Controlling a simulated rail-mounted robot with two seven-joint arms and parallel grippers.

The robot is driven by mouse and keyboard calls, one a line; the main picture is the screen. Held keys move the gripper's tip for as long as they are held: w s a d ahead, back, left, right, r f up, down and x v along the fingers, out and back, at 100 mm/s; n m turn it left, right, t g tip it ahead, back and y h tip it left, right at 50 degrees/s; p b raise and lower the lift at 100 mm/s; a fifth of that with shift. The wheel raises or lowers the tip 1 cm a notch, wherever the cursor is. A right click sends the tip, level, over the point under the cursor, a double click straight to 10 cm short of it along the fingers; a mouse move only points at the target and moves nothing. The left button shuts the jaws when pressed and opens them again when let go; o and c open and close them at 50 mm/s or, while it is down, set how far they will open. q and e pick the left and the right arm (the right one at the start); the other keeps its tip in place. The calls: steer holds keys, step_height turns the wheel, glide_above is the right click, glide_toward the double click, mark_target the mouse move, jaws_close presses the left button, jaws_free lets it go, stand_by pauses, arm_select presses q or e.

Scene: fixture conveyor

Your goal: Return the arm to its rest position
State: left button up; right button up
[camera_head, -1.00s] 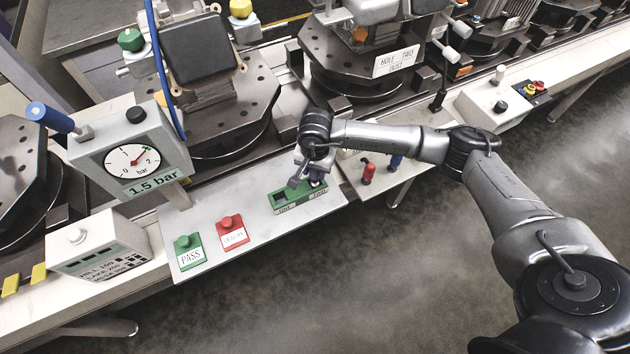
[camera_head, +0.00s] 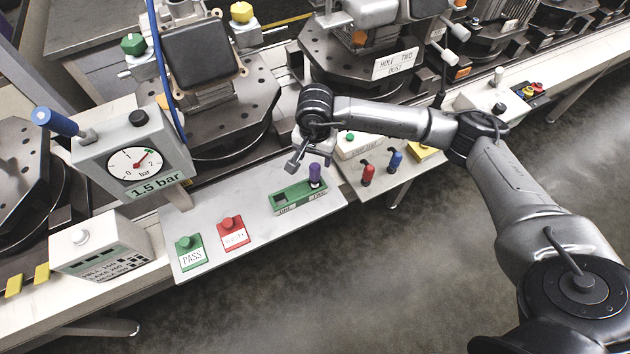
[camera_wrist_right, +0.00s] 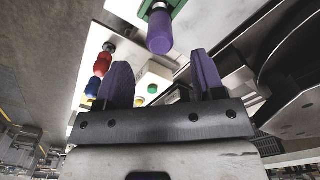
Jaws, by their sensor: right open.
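My right arm (camera_head: 395,118) reaches in from the right in the head view, over the plate with the buttons. My right gripper (camera_head: 295,165) hangs just above and behind the green slotted block (camera_head: 287,203). The purple peg (camera_head: 315,175) stands upright at the right end of that block. In the right wrist view, my gripper (camera_wrist_right: 162,78) has its two purple fingers apart with nothing between them. The purple peg (camera_wrist_right: 159,33) is beyond the fingertips, clear of them. My left gripper is not in view.
A green PASS button (camera_head: 189,252) and a red button (camera_head: 233,233) sit on the plate (camera_head: 255,206). A gauge box (camera_head: 133,160) stands at left. Red (camera_head: 368,175) and blue (camera_head: 395,161) levers stand right of the block. Machines on round tables line the back; the floor side is clear.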

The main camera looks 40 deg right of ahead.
step_height(320, 180, up, 4)
steer(key=shift+r, duration=0.2)
steer(key=shift+r+p, duration=0.3)
steer(key=shift+r, duration=0.6)
